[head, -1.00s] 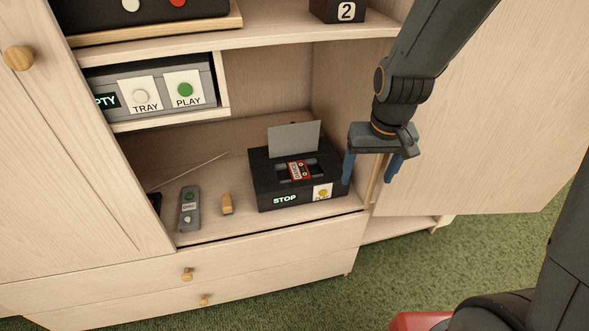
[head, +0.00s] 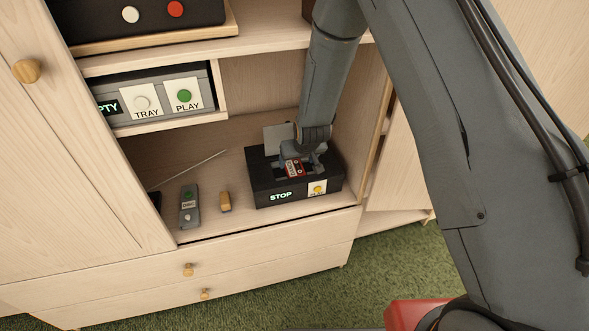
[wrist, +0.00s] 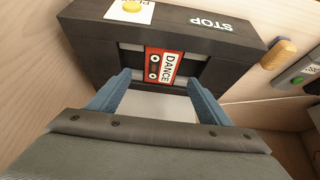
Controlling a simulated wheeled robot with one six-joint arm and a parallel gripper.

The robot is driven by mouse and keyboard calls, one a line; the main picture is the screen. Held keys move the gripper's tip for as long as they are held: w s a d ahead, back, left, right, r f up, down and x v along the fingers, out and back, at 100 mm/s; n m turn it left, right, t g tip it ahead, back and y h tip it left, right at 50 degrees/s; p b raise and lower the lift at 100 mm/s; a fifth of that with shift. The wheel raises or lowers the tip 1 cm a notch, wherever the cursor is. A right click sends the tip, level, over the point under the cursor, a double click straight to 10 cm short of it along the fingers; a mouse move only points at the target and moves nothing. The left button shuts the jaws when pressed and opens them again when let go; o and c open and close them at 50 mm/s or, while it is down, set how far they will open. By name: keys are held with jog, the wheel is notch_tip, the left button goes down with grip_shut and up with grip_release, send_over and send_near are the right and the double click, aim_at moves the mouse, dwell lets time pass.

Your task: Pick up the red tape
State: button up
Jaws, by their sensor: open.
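The red tape (head: 294,168), a cassette with a white label reading DANCE, sits in the open well of a black tape player (head: 262,183) on the lower shelf. It also shows in the wrist view (wrist: 163,67), between and just beyond the blue fingertips. My gripper (wrist: 158,82) is open and empty, with one finger to each side of the tape's line. In the head view my gripper (head: 302,160) is over the player's well and partly covers the tape. I cannot tell whether the fingers touch it.
The player's raised grey lid (head: 277,138) stands behind the well, close to my gripper. A grey remote (head: 189,206) and a small orange-yellow block (head: 225,202) lie to the left. A shelf (head: 150,116) with a grey TRAY/PLAY device (head: 161,92) is above left. The cabinet's right wall is near my arm.

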aim_at(294, 168)
jog(key=shift+p+x, duration=0.7)
jog(key=shift+x, duration=2)
jog(key=shift+s+f, duration=0.15)
jog(key=c, duration=1.1)
